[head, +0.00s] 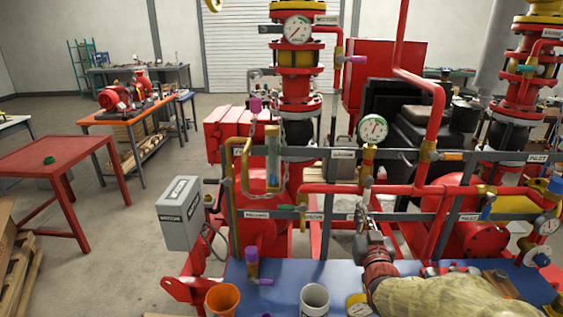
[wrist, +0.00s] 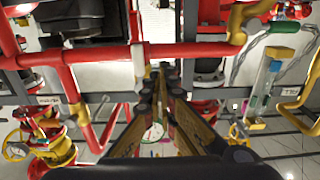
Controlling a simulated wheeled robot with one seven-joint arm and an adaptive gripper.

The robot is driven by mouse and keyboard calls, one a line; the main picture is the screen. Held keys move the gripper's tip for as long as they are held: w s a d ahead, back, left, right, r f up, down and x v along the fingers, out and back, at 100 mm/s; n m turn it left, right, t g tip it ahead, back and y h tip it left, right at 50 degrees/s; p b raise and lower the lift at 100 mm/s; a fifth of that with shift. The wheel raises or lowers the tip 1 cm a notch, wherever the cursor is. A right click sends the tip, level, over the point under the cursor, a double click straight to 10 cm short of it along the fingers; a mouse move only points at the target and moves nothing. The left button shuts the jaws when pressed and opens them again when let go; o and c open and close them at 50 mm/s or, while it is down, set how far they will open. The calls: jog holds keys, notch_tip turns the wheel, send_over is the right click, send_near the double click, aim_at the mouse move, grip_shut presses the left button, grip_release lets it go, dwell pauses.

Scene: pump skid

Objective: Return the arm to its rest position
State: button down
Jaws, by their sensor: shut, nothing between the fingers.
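My arm (head: 440,294), in a beige cover with a red wrist section, reaches in from the lower right of the head view. My gripper (head: 368,184) points up and away, in front of the pump skid's grey rails and red pipes. In the wrist view my gripper (wrist: 160,68) shows its two long dark fingers drawn together at the tips, with nothing between them. The tips appear close to a red horizontal pipe (wrist: 205,51) with a pale band. I cannot tell whether they touch it.
A blue bench top (head: 285,272) carries an orange cup (head: 222,299), a grey cup (head: 314,299) and a purple-capped valve (head: 252,262). Pressure gauges (head: 373,128) and a grey box (head: 179,214) stand around the skid. A red table (head: 50,160) and open floor lie left.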

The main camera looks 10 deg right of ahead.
jog(key=s+f+g+y, duration=0.1)
jog(key=s+f+g, duration=0.3)
jog(key=f, duration=0.7)
jog(key=s+a+f+g+y, duration=0.1)
jog(key=s+a+f+g, duration=0.3)
jog(key=s, duration=0.3)
jog(key=s+a+r+n+g+y, duration=0.1)
jog(key=s+a+r+g, duration=0.15)
jog(key=s+a, duration=0.4)
jog(key=s+a+r+g+y, duration=0.1)
jog(key=s+a+r+g, duration=0.15)
jog(key=s, duration=0.65)
jog(key=s+a+r+n+t+y, duration=0.1)
jog(key=s+a+r+n, duration=0.1)
jog(key=a+r, duration=0.4)
jog(key=shift+s+r, duration=0.6)
jog(key=shift+r, duration=0.05)
